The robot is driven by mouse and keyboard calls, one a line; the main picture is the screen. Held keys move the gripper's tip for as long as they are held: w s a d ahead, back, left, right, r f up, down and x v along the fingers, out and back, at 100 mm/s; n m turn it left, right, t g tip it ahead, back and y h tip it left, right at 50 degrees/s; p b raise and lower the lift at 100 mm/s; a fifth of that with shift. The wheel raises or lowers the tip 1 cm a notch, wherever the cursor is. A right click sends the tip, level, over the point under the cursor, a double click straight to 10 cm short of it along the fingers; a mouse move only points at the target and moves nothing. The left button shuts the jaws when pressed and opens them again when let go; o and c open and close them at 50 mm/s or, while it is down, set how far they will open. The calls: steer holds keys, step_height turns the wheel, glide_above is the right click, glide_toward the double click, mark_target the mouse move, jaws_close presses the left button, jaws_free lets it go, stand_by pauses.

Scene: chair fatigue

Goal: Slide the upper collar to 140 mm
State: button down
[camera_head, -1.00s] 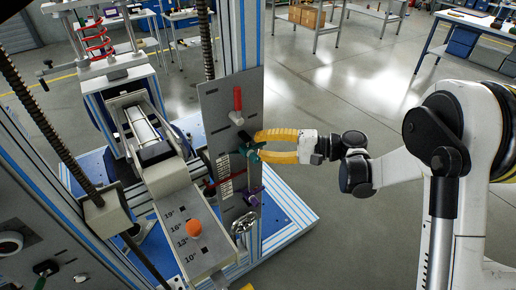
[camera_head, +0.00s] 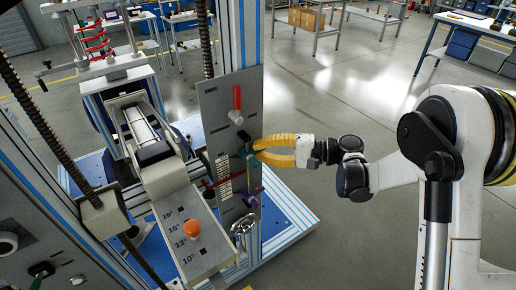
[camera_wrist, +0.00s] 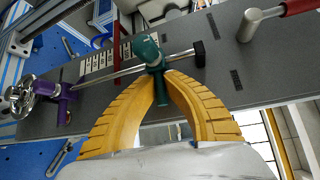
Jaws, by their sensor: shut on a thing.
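The upper collar is a teal piece with a small handle (camera_head: 251,158), on a thin rod in front of a grey upright panel (camera_head: 216,115). In the wrist view the teal collar (camera_wrist: 147,50) sits near the rod's black end block (camera_wrist: 199,53). My gripper (camera_head: 258,148) has yellow ribbed fingers shut on the collar's handle; its fingertips (camera_wrist: 167,88) also show in the wrist view. A purple lower collar (camera_wrist: 55,98) is farther down the rod. A pale scale plate (camera_wrist: 97,62) lies beside the rod between the collars; its numbers are unreadable. A red bar (camera_wrist: 116,40) crosses near the scale.
A red-handled lever (camera_head: 237,98) is mounted on the panel above my gripper. A metal knob (camera_wrist: 20,97) sits beyond the purple collar. A sloping grey plate with an orange knob (camera_head: 192,229) stands left of the panel. The floor right of the panel is open.

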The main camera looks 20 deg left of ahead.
step_height(320, 180, down, 2)
steer(key=shift+f+b, duration=0.2)
steer(key=shift+b, duration=0.2)
steer(key=c, duration=1.5)
jaws_free()
steer(key=shift+a, duration=0.1)
steer(key=shift+o, duration=0.2)
steer(key=shift+d, duration=0.2)
steer(key=w+d+r, duration=0.1)
steer(key=d, duration=1)
steer(key=shift+d+r, duration=0.3)
steer(key=shift+r, duration=0.05)
steer(key=shift+r, duration=0.1)
